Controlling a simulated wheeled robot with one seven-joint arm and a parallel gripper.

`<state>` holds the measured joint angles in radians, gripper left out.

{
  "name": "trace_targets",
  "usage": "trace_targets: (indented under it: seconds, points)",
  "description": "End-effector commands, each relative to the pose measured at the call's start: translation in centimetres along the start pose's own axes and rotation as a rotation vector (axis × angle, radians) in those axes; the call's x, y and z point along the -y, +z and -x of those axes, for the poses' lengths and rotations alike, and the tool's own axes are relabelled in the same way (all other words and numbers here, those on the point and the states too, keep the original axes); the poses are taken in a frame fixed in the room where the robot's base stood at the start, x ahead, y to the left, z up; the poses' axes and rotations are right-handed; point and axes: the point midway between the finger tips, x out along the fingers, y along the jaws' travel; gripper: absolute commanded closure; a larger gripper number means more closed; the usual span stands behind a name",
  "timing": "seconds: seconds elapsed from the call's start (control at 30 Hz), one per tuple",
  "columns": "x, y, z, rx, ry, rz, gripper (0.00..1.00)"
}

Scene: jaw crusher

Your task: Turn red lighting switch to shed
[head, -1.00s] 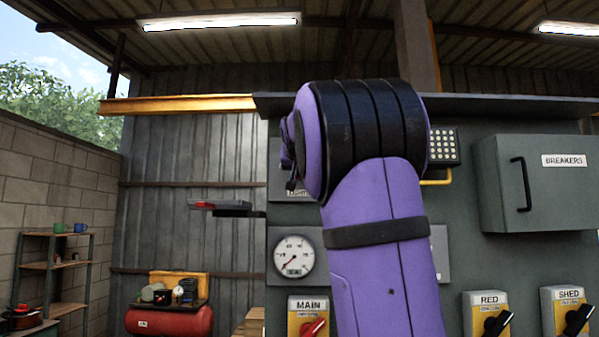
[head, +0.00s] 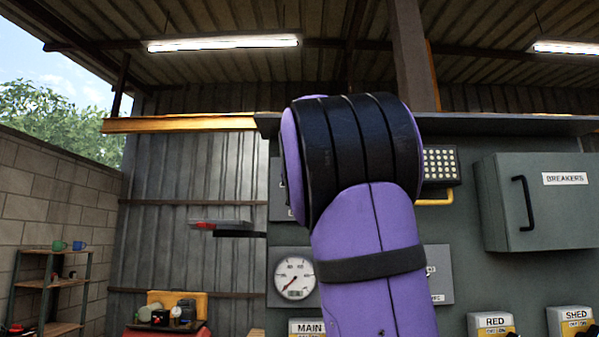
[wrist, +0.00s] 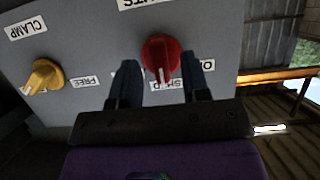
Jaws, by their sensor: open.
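The red lighting switch (wrist: 162,57) is a round red knob on a grey panel in the wrist view, which shows the labels upside down. Its white mark points down in the picture, toward a partly covered label that seems to read SHED (wrist: 170,85). My gripper (wrist: 159,64) is open, with one dark finger on each side of the knob. I cannot tell whether the fingers touch it. In the head view my purple arm hides the gripper and this switch.
A yellow CLAMP knob (wrist: 43,76) with a FREE label (wrist: 85,82) is left of the red one.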

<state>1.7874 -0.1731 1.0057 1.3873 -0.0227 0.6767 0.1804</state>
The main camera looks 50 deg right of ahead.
Motion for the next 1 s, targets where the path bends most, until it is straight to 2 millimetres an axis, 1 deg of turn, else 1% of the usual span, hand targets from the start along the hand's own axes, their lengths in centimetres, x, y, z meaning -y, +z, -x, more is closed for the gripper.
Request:
trace_targets:
  seconds: [0.5, 0.6, 0.8, 1.0]
  points:
    - [0.1, 0.0, 6.4, -0.001, -0.002, 0.0, 0.57]
    - [0.1, 0.0, 7.3, 0.001, -0.001, 0.0, 0.57]
    - [0.0, 0.0, 8.3, 0.001, -0.001, -0.001, 0.57]
    - [0.0, 0.0, 8.4, 0.001, -0.001, -0.001, 0.57]
